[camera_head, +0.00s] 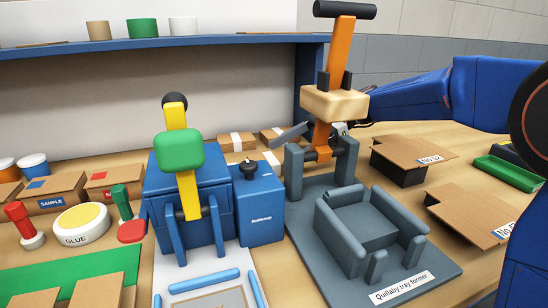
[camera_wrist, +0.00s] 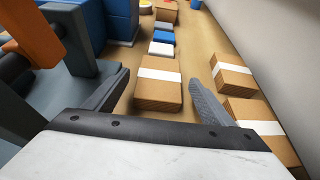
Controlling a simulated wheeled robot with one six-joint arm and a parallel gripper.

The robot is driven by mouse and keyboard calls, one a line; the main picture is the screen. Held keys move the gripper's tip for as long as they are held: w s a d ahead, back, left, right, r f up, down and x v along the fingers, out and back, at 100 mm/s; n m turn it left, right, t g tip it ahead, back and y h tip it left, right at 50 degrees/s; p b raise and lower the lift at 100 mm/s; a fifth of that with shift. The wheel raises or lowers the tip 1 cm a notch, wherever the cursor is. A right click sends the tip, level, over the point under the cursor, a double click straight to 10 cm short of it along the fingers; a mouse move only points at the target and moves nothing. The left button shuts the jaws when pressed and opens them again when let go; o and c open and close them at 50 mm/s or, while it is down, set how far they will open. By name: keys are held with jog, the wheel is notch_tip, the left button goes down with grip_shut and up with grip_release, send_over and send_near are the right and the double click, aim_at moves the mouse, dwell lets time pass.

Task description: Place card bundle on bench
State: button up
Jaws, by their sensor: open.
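Several brown card bundles with white bands lie on the wooden bench (camera_wrist: 195,45). One card bundle (camera_wrist: 158,93) shows in the wrist view between and beyond my gripper's fingertips (camera_wrist: 158,79). My gripper is open and no bundle is visibly held. Two other bundles, one farther (camera_wrist: 232,77) and one nearer (camera_wrist: 262,128), lie to the right by the wall. In the head view, bundles (camera_head: 237,141) show behind the blue machine. My gripper there is mostly hidden behind the tray former's orange lever, with one grey finger (camera_head: 290,133) showing left of it.
The grey tray former (camera_head: 440,268) with its upright orange lever (camera_head: 338,58) stands close in front of my arm. The blue machine (camera_head: 200,170) is left of it. Cardboard trays (camera_head: 470,212) are at right. A blue shelf (camera_head: 190,42) runs above the back.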

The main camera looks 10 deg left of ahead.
jog(key=v, duration=0.7)
jog(key=shift+d+r, duration=0.1)
jog(key=shift+r, duration=0.05)
